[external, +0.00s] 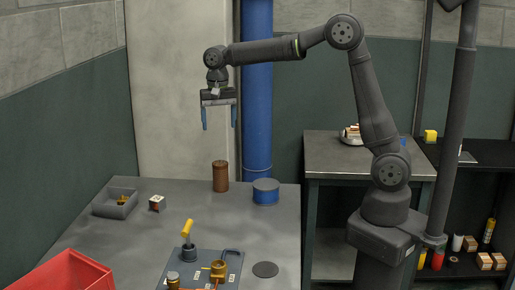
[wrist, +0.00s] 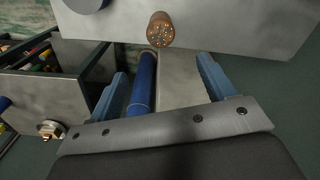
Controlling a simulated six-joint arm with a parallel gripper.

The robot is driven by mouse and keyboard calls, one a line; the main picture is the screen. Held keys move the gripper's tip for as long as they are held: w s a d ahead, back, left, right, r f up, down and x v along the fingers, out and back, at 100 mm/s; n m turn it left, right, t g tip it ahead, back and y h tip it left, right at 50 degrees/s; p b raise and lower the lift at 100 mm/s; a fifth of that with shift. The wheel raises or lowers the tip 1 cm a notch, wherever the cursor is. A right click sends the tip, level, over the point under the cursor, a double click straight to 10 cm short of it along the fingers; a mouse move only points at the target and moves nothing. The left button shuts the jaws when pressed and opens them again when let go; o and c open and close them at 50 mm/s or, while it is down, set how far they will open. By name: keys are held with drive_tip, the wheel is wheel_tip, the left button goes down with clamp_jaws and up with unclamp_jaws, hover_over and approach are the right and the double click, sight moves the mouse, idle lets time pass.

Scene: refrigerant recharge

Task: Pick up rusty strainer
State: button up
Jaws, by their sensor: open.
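The rusty strainer (external: 220,177) is an upright brown cylinder standing at the back of the grey worktable. In the wrist view the strainer (wrist: 160,30) shows near the top edge of the picture, with small holes in its end. My gripper (external: 219,126) is open and empty, pointing down above the strainer with a clear gap between them. In the wrist view my gripper's two blue fingers (wrist: 162,72) are spread apart with nothing held between them, and the strainer lies beyond their tips.
A blue can (external: 266,191) stands right of the strainer, before a blue pipe (external: 257,80). A grey bin (external: 115,203) and small box (external: 157,203) sit left. A fixture plate (external: 232,262) with a yellow-handled part and a red crate (external: 70,272) are nearer the front.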

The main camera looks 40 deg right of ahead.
drive_tip(key=n, duration=2)
approach(221, 175)
drive_tip(key=w+f, duration=0.1)
drive_tip(key=f, duration=0.1)
drive_tip(key=d+f, duration=0.1)
drive_tip(key=w+d+f, duration=0.1)
drive_tip(key=f, duration=0.1)
drive_tip(key=shift+w+d+f, duration=0.25)
drive_tip(key=shift+w+f, duration=0.05)
drive_tip(key=shift+s+a+f, duration=0.1)
drive_tip(key=shift+a+f, duration=0.05)
drive_tip(key=shift+f, duration=0.75)
drive_tip(key=shift+a+f, duration=0.2)
drive_tip(key=shift+f, duration=0.75)
drive_tip(key=shift+s+a+f, duration=0.1)
drive_tip(key=shift+a+f, duration=0.05)
drive_tip(key=shift+f, duration=0.75)
drive_tip(key=c, duration=1.2)
drive_tip(key=shift+w+r, duration=0.1)
drive_tip(key=shift+r, duration=0.1)
